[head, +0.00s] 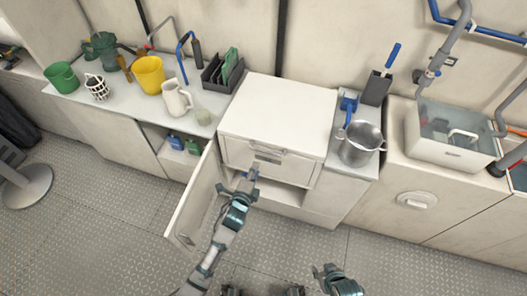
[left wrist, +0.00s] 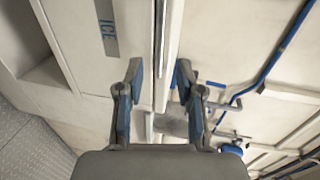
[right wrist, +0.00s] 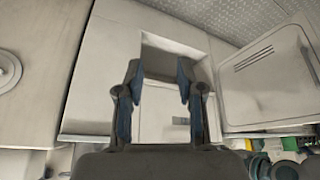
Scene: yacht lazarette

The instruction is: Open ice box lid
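The white ice box lid (head: 285,105) lies flat and looks shut on the ice box in the middle of the counter. The ice box front (head: 290,169) carries a small grey label (head: 267,159), which reads ICE in the left wrist view (left wrist: 107,30). My left gripper (head: 250,176) is open and empty just in front of the ice box front. In the left wrist view its fingers (left wrist: 159,78) point at the lid's front edge seam, which runs between them; I cannot tell if they touch it. My right gripper (head: 326,270) is open and empty, low and away from the box.
A cabinet door (head: 196,200) stands open left of my left arm, beside an open niche (head: 275,187) below the ice box. A steel pot (head: 359,146) stands right of the lid, a white pitcher (head: 176,99) and dark rack (head: 222,74) left. The floor in front is clear.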

